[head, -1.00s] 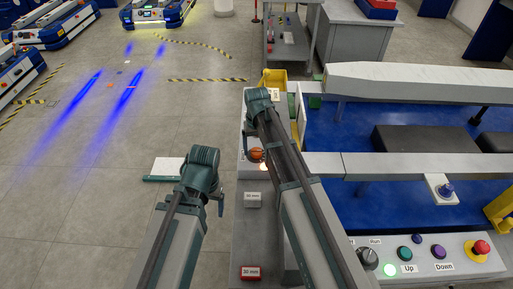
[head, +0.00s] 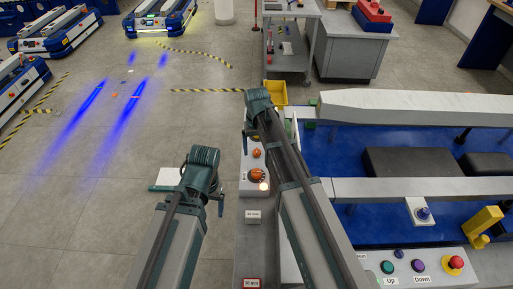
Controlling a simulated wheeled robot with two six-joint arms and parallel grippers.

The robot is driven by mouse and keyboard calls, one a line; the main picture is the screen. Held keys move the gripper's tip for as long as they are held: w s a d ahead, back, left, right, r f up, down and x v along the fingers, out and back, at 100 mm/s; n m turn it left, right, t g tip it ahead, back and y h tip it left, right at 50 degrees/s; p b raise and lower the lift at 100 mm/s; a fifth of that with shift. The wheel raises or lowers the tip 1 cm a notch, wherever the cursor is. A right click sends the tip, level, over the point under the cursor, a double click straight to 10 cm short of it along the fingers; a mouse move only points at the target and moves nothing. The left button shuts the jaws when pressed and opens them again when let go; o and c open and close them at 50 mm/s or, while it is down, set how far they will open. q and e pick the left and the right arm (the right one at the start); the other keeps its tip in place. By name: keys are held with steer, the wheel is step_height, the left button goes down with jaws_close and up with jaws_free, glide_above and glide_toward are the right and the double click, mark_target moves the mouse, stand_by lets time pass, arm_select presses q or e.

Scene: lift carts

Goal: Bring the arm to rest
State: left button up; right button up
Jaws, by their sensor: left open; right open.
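My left arm ends in a dark teal wrist at the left gripper (head: 203,166), over the grey floor left of the lift. My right arm reaches further up the picture, and its wrist and gripper (head: 258,101) are above the far end of the narrow grey panel. Both arms stretch forward from the bottom edge. The wrists largely hide the fingers, and I see nothing held in either gripper.
Close on the right is a blue lift cart (head: 340,150) with pale rails. A control panel (head: 440,262) has several buttons and a red stop knob. A white piece (head: 168,176) lies on the floor. Carts (head: 158,18) stand far left; open floor (head: 90,200) lies left.

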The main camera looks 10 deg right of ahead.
mark_target(257, 172)
steer(key=shift+r, duration=0.1)
stand_by(0.4)
step_height(257, 172, down, 13)
steer(key=b, duration=1.3)
step_height(257, 172, up, 13)
steer(key=p, duration=1.3)
step_height(257, 172, down, 14)
steer(key=b, duration=1.4)
steer(key=shift+r+n, duration=0.2)
steer(key=shift+n, duration=0.5)
steer(key=n, duration=0.4)
steer(key=shift+n, duration=0.3)
